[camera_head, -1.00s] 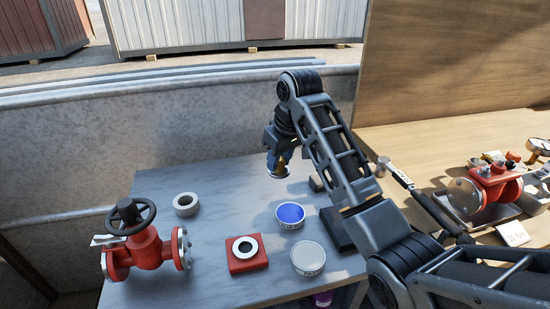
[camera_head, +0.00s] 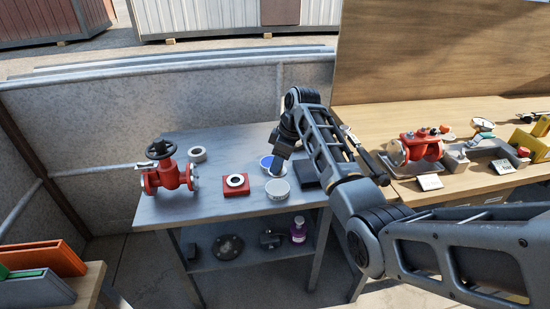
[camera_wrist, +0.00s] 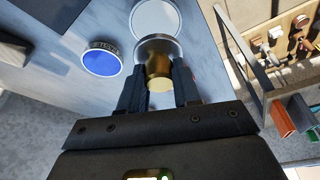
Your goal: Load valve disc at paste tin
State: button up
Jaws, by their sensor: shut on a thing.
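My gripper (camera_wrist: 159,88) is shut on the valve disc (camera_wrist: 157,46), a round metal piece with a brass-coloured stem between the fingers. In the head view my gripper (camera_head: 279,160) is low over the table by the tins, and the disc cannot be made out there. The tin with blue contents (camera_head: 265,162) is partly covered by my gripper; in the wrist view it (camera_wrist: 101,61) lies left of the disc. The tin with pale grey contents (camera_head: 277,188) stands in front; the disc overlaps its edge in the wrist view (camera_wrist: 154,17). Contact cannot be told.
A red handwheel valve (camera_head: 168,177) stands at the table's left, with a grey ring (camera_head: 197,155) behind it. A red block with a pale ring (camera_head: 236,184) sits mid-table. A dark pad (camera_head: 307,173) lies right of the tins. A wooden bench (camera_head: 412,194) stands right.

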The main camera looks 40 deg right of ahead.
aim_at(280, 173)
jog(key=shift+f, duration=0.7)
notch_tip(280, 173, down, 4)
jog(key=b, duration=0.3)
jog(key=shift+b, duration=0.35)
jog(key=shift+f, duration=0.55)
dwell(1.6)
notch_tip(280, 173, up, 5)
jog(key=p, duration=0.3)
jog(key=shift+f+p, duration=0.1)
jog(key=shift+p, duration=0.3)
jog(key=shift+r, duration=1.2)
